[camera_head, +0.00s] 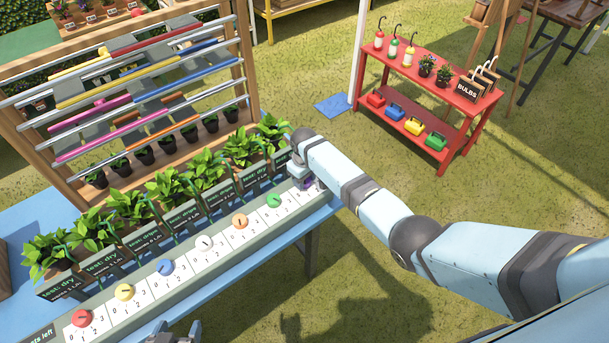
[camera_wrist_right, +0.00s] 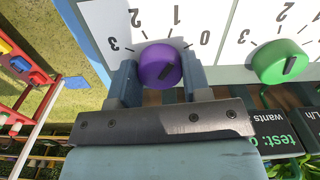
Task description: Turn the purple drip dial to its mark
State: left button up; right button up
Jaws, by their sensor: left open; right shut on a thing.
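The purple dial (camera_wrist_right: 160,67) is on a white panel numbered 0 to 3 in the right wrist view. A black bar on its face lies aslant. My right gripper (camera_wrist_right: 158,76) has one finger on each side of the dial and is shut on it. In the head view the purple dial (camera_head: 308,184) shows only as a sliver at the far right end of the dial row, mostly covered by my right gripper (camera_head: 303,174). My left gripper (camera_head: 176,334) is open at the bottom edge, partly cut off, apart from the dials.
A green dial (camera_wrist_right: 281,62) stands beside the purple one, clear of my fingers. The grey panel (camera_head: 140,322) carries several other coloured dials in a row, with leafy plants (camera_head: 166,184) and dark signs behind. A red stand (camera_head: 447,117) stands at the back right on grass.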

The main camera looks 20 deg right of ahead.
jog(key=shift+n+p, duration=0.3)
jog(key=shift+n, duration=0.7)
jog(key=o, duration=0.9)
jog(key=shift+o, duration=0.2)
jog(key=shift+r, duration=0.1)
notch_tip(320, 180, up, 14)
